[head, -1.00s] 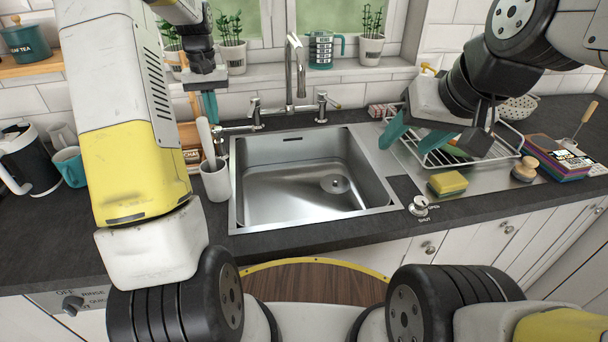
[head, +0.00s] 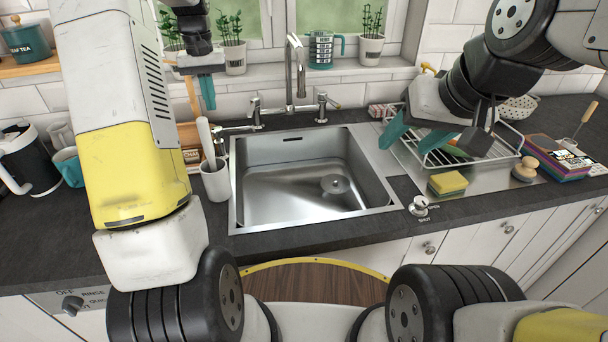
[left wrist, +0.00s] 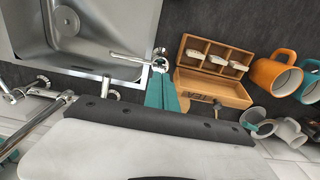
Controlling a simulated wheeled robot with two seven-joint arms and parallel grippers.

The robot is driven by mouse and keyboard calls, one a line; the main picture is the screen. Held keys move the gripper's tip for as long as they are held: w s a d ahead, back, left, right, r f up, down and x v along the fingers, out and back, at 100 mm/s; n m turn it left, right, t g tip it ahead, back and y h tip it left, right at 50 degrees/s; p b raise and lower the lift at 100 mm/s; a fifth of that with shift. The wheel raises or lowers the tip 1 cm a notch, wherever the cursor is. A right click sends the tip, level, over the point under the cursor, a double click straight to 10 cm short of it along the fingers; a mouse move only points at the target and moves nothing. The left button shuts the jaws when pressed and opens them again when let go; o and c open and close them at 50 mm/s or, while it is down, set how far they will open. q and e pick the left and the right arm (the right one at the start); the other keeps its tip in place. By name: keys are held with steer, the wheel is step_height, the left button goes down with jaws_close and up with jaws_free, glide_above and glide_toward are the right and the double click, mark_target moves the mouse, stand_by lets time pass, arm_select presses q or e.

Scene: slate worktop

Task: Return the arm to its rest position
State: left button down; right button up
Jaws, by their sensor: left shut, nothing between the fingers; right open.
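My left gripper (head: 208,93) is in the upper left of the head view, above the back of the counter near the window wall. It is shut and empty, with its teal fingers together and pointing down. The fingers also show in the left wrist view (left wrist: 161,93), beside the wooden tea box (left wrist: 215,75). My right gripper (head: 418,138) is open and empty, its teal fingers spread apart above the dish rack (head: 440,158) at the right.
The steel sink (head: 310,208) is empty, with its tap (head: 300,70) behind. A white utensil pot (head: 215,180) stands left of it. A sponge (head: 447,183), a brush (head: 524,168) and a stack of books (head: 560,160) are at right. Mugs (left wrist: 275,72) stand beyond the tea box.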

arm_select(q)
steer(key=shift+r, duration=0.95)
steer(key=s+d+r+m+t, duration=0.25)
steer(key=s+d+r, duration=0.6)
steer(key=s, duration=0.45)
steer(key=s+d+f+t+h, duration=0.1)
steer(key=s+d+t, duration=0.1)
steer(key=s, duration=0.5)
steer(key=s+d+f+t+h, duration=0.1)
steer(key=s+d+f, duration=0.1)
steer(key=s+d, duration=0.3)
steer(key=s+m, duration=0.1)
steer(key=s, duration=0.2)
steer(key=shift+s+t, duration=0.25)
steer(key=shift+t, duration=0.1)
